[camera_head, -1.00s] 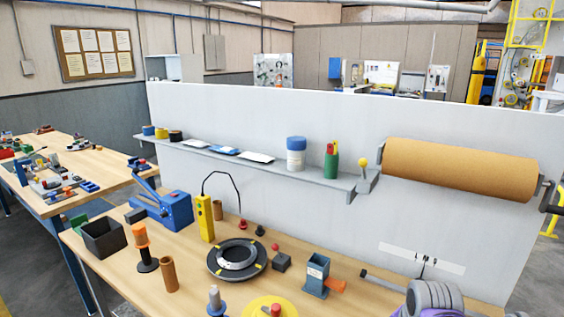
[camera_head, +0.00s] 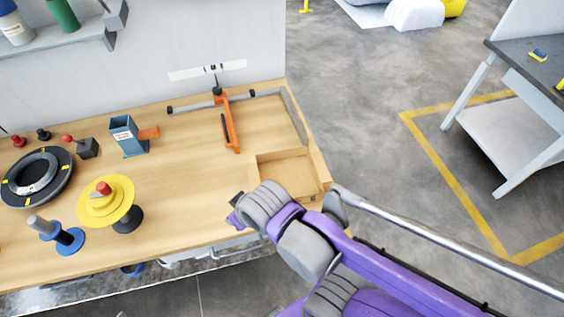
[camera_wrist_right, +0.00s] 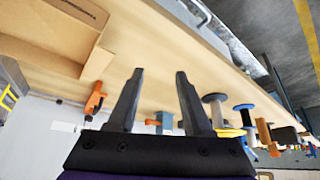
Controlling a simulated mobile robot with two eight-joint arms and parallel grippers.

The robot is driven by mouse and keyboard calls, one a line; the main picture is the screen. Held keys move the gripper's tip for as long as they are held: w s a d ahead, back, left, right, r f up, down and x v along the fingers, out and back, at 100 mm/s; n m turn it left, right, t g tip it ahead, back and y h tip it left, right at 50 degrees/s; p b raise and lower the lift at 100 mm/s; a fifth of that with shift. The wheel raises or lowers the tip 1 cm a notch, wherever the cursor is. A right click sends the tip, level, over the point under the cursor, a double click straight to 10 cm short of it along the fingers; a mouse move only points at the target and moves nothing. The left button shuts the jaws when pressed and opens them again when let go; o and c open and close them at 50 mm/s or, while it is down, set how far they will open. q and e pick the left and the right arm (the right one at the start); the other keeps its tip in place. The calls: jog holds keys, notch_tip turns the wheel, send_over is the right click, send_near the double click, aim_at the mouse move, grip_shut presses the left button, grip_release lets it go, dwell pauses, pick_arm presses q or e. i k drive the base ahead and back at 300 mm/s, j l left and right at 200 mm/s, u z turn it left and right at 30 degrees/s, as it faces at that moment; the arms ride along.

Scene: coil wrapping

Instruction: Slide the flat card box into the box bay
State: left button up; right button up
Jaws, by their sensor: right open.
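A shallow open tan card box (camera_head: 290,175) lies flat on the right end of the wooden bench in the head view. It also shows at the upper left of the right wrist view (camera_wrist_right: 52,30). Thin grey rails (camera_head: 292,112) stand behind it along the back and right edge; I cannot tell whether these mark the box bay. My right gripper (camera_wrist_right: 158,73) is open and empty, its dark fingers apart from the box. My left gripper is not in view.
An orange clamp-like tool (camera_head: 230,122) stands behind the box. A blue-grey holder (camera_head: 129,137), a yellow spool (camera_head: 105,203) and a black ring coil (camera_head: 37,177) stand further left. The bench (camera_head: 190,185) is clear left of the box.

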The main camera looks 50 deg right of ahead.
aim_at(303, 174)
jog(key=z, duration=1.85)
jog(key=i+z, duration=0.3)
jog(key=i+l, duration=0.05)
jog(key=i, duration=0.05)
